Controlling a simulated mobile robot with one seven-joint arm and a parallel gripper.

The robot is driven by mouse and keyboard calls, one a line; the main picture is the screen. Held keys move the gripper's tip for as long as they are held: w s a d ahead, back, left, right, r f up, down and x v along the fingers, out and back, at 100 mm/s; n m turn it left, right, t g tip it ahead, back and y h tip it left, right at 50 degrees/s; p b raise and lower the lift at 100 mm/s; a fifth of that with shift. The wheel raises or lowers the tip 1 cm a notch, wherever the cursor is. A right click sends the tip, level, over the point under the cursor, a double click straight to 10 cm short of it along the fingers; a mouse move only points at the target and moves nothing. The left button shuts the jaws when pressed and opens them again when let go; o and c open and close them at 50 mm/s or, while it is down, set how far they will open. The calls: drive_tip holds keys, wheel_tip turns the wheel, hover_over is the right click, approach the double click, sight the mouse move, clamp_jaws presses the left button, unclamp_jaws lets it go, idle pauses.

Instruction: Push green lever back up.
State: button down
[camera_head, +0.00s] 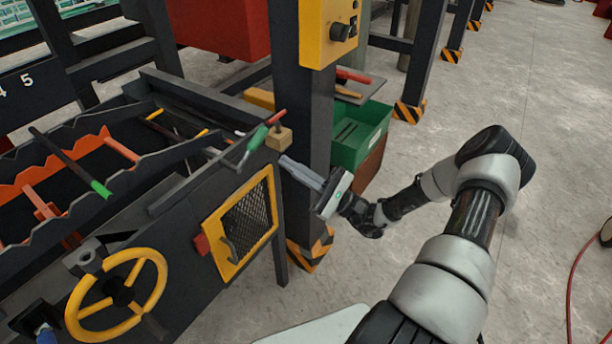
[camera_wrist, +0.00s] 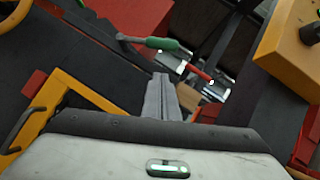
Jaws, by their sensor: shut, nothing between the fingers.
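The green lever (camera_head: 256,139) sticks out at the right end of the black machine, with a green grip on a grey metal arm. In the wrist view its green grip (camera_wrist: 163,43) lies roughly level across the picture, just beyond the fingertips. My gripper (camera_head: 287,163) is shut and empty, with its grey fingers pointing left toward the machine, to the right of and below the lever grip. In the wrist view the closed fingers (camera_wrist: 161,78) end below the green grip with a small gap in the picture; I cannot tell the depth between them.
A wooden block (camera_head: 279,139) and a red handle (camera_head: 277,117) sit close to the lever. A black post with a yellow control box (camera_head: 328,35) stands behind. A yellow-framed mesh panel (camera_head: 242,225) and yellow handwheel (camera_head: 116,296) are on the machine's front. A green bin (camera_head: 360,134) stands behind my gripper.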

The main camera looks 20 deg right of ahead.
drive_tip(key=w+a+r, duration=0.1)
drive_tip(key=a+r, duration=0.2)
drive_tip(key=r, duration=0.2)
drive_tip(key=shift+a, duration=0.35)
drive_tip(key=shift+r, duration=0.1)
